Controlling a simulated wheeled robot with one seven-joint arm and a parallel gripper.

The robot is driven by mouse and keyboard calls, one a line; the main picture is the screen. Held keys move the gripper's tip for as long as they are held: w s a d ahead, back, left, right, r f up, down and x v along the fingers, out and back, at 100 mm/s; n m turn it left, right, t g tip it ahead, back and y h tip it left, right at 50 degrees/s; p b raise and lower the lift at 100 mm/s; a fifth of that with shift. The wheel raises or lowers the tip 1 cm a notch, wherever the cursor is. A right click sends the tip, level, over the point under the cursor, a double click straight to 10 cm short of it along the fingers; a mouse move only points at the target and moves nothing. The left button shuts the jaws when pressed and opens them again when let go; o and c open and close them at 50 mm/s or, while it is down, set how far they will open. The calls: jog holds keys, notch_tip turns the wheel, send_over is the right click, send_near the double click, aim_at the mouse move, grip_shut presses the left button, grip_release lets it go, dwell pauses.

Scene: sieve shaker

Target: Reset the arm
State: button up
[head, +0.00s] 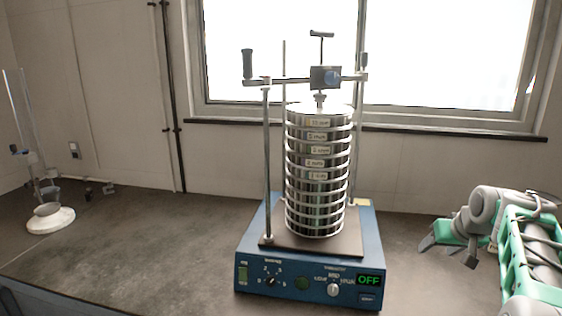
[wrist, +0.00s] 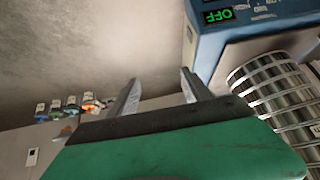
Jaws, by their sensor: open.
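My arm reaches in from the right of the head view, green and grey. My gripper (head: 448,248) is at its end, apart from the sieve shaker and to the right of it. In the wrist view, my gripper (wrist: 158,85) shows two grey fingers spread apart with nothing between them. The sieve shaker (head: 312,268) stands on the bench with a blue base and a green "OFF" display. Its base also shows in the wrist view (wrist: 255,28). A stack of round metal sieves (head: 318,175) stands upright on it under a clamp bar (head: 325,78).
The grey bench (head: 130,255) is largely clear left of the shaker. A stand with a white round base (head: 50,219) is at the far left. A bright window (head: 430,50) is behind. Several small coloured items (wrist: 70,106) show in the wrist view.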

jog(key=s+a+f+m+g, duration=0.1)
jog(key=s+a+f+g, duration=0.1)
jog(key=s+a+f, duration=0.45)
jog(key=s+a+f+g+p, duration=0.1)
jog(key=s+a+f+g, duration=0.15)
jog(key=s, duration=0.65)
jog(key=s+a+f+m+g, duration=0.1)
jog(key=s+a+f, duration=0.5)
jog(key=s, duration=0.2)
jog(key=a+r+n+t+p, duration=0.1)
jog(key=a+r+n, duration=0.3)
jog(key=a, duration=0.6)
jog(key=shift+a+r+t+p, duration=0.15)
jog(key=shift+r+t+p, duration=0.2)
jog(key=shift+r, duration=0.45)
